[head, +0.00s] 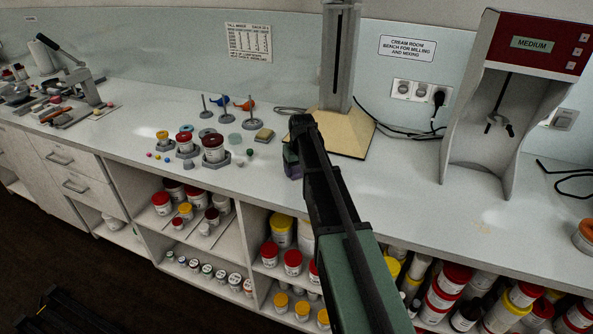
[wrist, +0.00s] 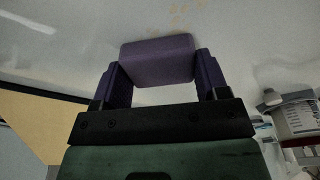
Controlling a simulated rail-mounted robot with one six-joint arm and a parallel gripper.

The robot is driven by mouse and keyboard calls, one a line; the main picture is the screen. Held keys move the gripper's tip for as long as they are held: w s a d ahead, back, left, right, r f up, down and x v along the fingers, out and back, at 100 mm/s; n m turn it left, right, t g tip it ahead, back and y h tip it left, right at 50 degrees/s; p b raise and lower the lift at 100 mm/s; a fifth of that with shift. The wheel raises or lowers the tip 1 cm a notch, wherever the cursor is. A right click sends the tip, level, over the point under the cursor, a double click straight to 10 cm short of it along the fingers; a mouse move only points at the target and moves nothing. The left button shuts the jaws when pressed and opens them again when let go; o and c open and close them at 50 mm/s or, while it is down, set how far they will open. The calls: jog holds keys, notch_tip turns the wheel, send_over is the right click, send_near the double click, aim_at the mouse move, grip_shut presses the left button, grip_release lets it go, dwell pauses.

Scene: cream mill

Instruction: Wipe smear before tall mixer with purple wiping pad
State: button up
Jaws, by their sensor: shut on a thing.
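My gripper (head: 293,160) is low over the bench beside the beige base, largely hidden behind my arm in the head view. In the wrist view, its two fingers (wrist: 162,80) are shut on the purple wiping pad (wrist: 157,60). The pad also shows as a small dark purple block in the head view (head: 292,170). I cannot tell whether it touches the bench. Yellowish smear marks (wrist: 178,18) show beyond the pad in the wrist view.
A grey column on a beige base (head: 350,140) stands behind my gripper. Black cables (head: 400,130) run along the wall. Pots, small balls and weighing stands crowd the bench to the left. The front middle bench (head: 410,200) is clear.

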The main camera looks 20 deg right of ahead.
aim_at(291, 188)
jog(key=shift+w+d, duration=1.05)
jog(key=shift+s+d, duration=0.2)
jog(key=shift+s+a+f, duration=0.1)
jog(key=shift+s+a, duration=1.05)
jog(key=shift+s, duration=0.1)
jog(key=shift+s+a, duration=1.2)
jog(key=shift+a, duration=0.2)
jog(key=shift+s+a, duration=1.1)
jog(key=shift+s, duration=0.15)
jog(key=shift+w, duration=0.25)
jog(key=shift+w+d, duration=3.45)
jog(key=shift+d, duration=0.15)
